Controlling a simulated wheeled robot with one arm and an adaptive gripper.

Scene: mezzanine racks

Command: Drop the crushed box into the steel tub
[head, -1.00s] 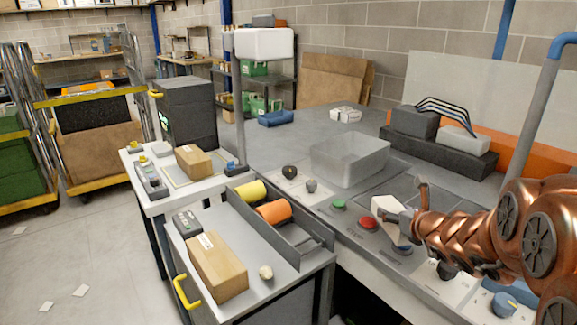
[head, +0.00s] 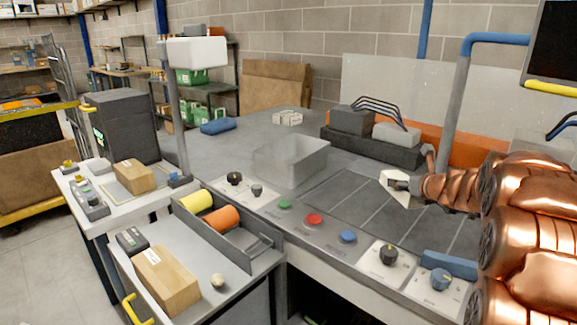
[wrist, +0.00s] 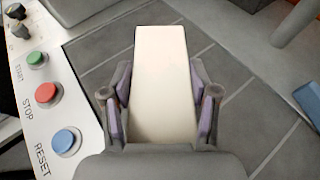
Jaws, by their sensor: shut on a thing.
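My gripper (head: 408,185) is shut on a pale cream box (head: 396,197), the crushed box, and holds it over the dark lined panel of the counter. In the wrist view the box (wrist: 161,80) lies between both fingers (wrist: 160,108), its long end pointing away; the face seen looks smooth, and any crushed part is hidden. The steel tub (head: 285,172), a grey open-topped bin, stands on the counter left of my gripper, clear of it. Its inside looks empty.
A dark grey block with black handles (head: 372,145) stands behind. A small white pack (head: 288,118) lies behind the tub. A cart with a brown box (head: 166,280) stands front left.

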